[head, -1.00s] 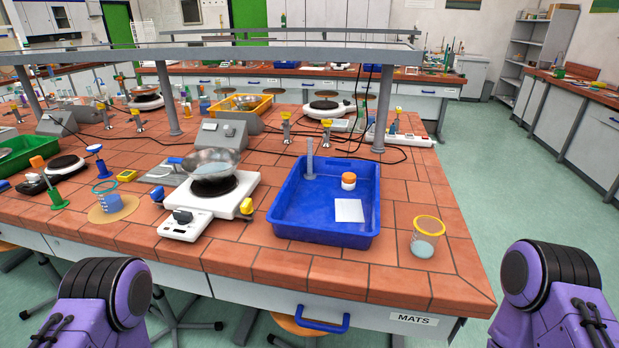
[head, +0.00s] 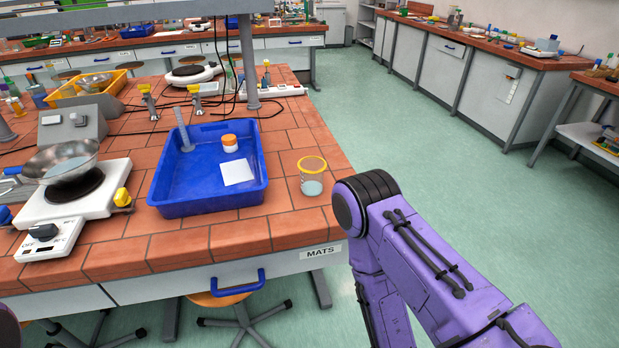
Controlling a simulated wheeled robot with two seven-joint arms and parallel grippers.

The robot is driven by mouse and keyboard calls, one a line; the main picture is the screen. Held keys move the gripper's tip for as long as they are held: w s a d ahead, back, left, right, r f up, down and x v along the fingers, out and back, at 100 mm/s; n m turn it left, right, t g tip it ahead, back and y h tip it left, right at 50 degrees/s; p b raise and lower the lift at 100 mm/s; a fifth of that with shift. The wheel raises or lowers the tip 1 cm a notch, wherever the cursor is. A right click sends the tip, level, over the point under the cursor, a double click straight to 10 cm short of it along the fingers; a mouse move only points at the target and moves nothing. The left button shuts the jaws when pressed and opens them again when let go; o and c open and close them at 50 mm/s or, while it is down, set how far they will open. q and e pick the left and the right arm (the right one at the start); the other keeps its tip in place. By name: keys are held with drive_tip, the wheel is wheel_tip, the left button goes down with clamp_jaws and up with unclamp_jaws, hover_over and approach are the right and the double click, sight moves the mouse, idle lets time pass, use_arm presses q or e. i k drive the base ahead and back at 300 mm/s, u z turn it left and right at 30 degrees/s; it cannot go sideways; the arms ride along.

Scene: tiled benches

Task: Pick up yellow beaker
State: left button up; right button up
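The yellow beaker (head: 312,177) is a clear glass beaker with a yellow rim and some pale liquid in it. It stands upright on the red tiled bench (head: 240,236), near the right front corner and to the right of the blue tray (head: 207,209). My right arm is in view at the lower right, with its purple elbow close to the bench corner; its gripper is out of the picture. Only a sliver of my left arm shows at the lower left edge, and its gripper is out of view. Nothing touches the beaker.
The tray holds a white jar with an orange lid (head: 230,143), a white card (head: 237,172) and a cylinder. A hotplate (head: 73,198) with a metal pan (head: 62,163) stands at left. A stool (head: 222,298) is under the bench. Open floor lies to the right.

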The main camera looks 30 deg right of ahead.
sight(312, 168)
drive_tip(key=u, duration=1.8)
drive_tip(key=k, duration=1.05)
drive_tip(key=z, duration=1.5)
drive_tip(key=i, duration=0.2)
drive_tip(key=z, duration=0.2)
